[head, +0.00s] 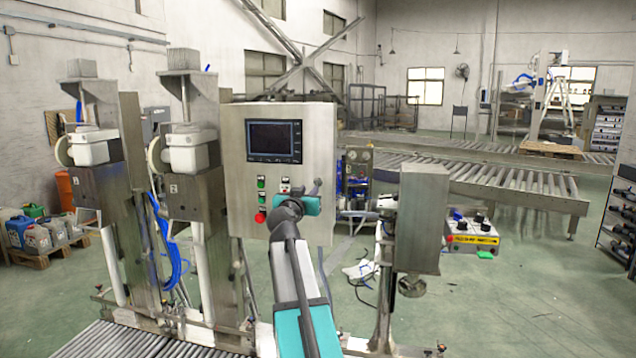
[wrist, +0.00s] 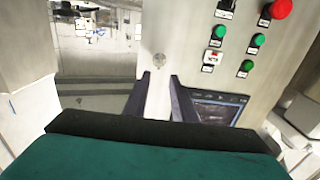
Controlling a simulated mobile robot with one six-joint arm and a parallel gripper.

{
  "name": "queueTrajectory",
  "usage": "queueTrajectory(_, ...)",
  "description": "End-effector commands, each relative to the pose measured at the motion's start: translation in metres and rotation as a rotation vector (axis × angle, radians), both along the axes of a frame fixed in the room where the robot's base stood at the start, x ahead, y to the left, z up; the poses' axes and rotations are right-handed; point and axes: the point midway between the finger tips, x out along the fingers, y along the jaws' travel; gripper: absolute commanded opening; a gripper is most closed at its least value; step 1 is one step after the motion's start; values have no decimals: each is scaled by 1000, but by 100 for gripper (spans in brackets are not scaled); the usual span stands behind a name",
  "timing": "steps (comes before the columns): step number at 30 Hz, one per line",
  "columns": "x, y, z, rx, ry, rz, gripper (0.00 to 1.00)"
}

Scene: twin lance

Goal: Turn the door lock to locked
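The steel control cabinet (head: 242,185) stands ahead of me with its door facing me. A small round door lock (wrist: 159,60) sits near the door's edge in the wrist view. Its slot direction is too small to tell. In the head view the lock is not discernible, and my arm and gripper cover part of that area. My gripper (head: 317,186) is in front of the cabinet's right side. In the wrist view my gripper (wrist: 160,76) has its two dark fingers apart with nothing between them. The lock appears just beyond and between the fingertips; contact cannot be told.
The door carries a screen (head: 273,140), a red button (head: 260,217) and green buttons (head: 261,183), left of my gripper. A steel post with a box (head: 422,220) stands to the right. Two filling columns (head: 190,190) stand to the left.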

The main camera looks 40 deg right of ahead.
Motion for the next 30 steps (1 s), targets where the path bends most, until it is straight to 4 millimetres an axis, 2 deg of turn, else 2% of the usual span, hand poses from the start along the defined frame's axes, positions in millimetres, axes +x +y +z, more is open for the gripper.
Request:
queueTrajectory(21,41,-65,2,0,1,-1,24)
queueTrajectory(30,51,-81,1,-1,0,0,24)
